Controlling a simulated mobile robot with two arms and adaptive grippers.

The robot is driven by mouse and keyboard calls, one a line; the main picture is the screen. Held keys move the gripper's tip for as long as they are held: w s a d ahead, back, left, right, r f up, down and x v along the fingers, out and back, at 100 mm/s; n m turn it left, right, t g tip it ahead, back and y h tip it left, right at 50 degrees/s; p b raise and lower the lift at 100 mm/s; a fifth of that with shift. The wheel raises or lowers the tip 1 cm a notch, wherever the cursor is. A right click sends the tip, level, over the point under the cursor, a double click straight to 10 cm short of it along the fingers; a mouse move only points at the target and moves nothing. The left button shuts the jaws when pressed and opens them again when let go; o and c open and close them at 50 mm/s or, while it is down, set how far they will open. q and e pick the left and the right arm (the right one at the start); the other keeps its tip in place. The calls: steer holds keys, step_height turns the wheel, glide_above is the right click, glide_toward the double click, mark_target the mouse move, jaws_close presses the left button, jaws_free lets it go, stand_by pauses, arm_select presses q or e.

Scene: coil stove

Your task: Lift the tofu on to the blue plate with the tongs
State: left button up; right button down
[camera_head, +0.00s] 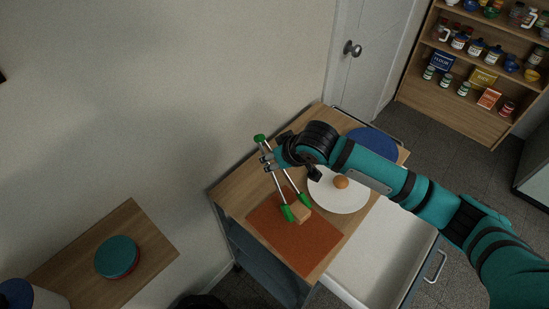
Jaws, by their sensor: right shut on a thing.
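My right gripper (270,160), on the teal arm coming in from the right, is shut on the tongs (274,181). The tongs have metal arms and green ends, and hang tips down. Their two green tips are at either side of the tofu (301,213), a small tan block at the orange-brown mat (296,247). I cannot tell whether the tips touch the tofu or whether it is lifted. The blue plate (371,135) is at the back right of the wooden top, partly hidden behind my right arm. My left gripper is not in view.
A white plate (335,201) with a round brown item (341,182) stands beside the mat, under my arm. An open white drawer (374,254) juts out at the lower right. A side table (145,232) with stacked teal and red dishes (117,256) is at the left.

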step_height(320, 180, up, 9)
steer(key=p, duration=0.5)
steer(key=shift+r, duration=0.15)
